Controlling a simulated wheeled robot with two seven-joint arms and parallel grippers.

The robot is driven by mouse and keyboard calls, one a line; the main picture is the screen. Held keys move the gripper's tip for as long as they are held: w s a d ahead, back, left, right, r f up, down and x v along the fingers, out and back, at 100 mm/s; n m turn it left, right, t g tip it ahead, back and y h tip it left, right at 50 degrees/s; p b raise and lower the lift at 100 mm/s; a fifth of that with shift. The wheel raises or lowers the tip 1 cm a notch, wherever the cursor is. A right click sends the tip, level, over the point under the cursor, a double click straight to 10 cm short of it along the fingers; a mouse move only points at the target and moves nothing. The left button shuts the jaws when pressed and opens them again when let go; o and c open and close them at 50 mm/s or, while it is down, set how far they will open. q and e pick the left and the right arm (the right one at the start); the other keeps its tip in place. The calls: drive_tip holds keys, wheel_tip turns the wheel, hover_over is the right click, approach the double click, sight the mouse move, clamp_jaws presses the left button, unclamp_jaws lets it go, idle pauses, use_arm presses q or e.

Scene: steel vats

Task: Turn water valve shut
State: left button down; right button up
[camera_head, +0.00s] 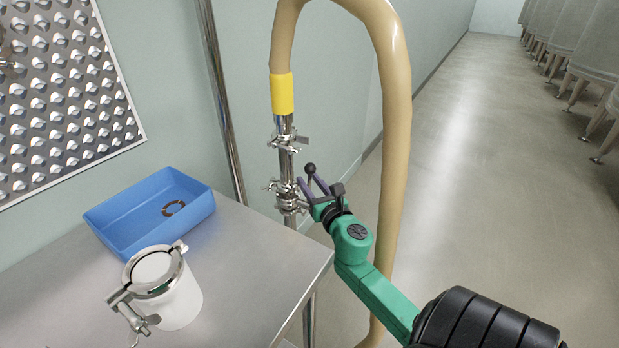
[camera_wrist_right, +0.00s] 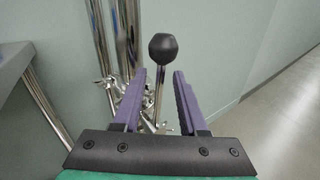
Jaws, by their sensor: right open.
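The water valve (camera_head: 290,196) is a steel fitting with clamps on an upright pipe beside the table. Its lever has a black ball knob (camera_head: 310,168); the knob (camera_wrist_right: 163,47) also shows in the right wrist view, on a thin steel rod. My right gripper (camera_head: 313,186) is at the lever, with purple fingers. In the right wrist view the fingers (camera_wrist_right: 164,80) are open, one on each side of the rod, with gaps visible. The knob stands beyond the fingertips. My left gripper is not in view.
A beige hose (camera_head: 395,120) with a yellow collar (camera_head: 282,94) loops from the pipe to the floor, close to my right arm. A steel table (camera_head: 240,268) holds a blue bin (camera_head: 110,215) and a white clamped jar (camera_head: 180,303).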

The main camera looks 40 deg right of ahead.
drive_tip(key=shift+w+d, duration=0.1)
drive_tip(key=shift+w, duration=0.3)
clamp_jaws()
idle(1.2)
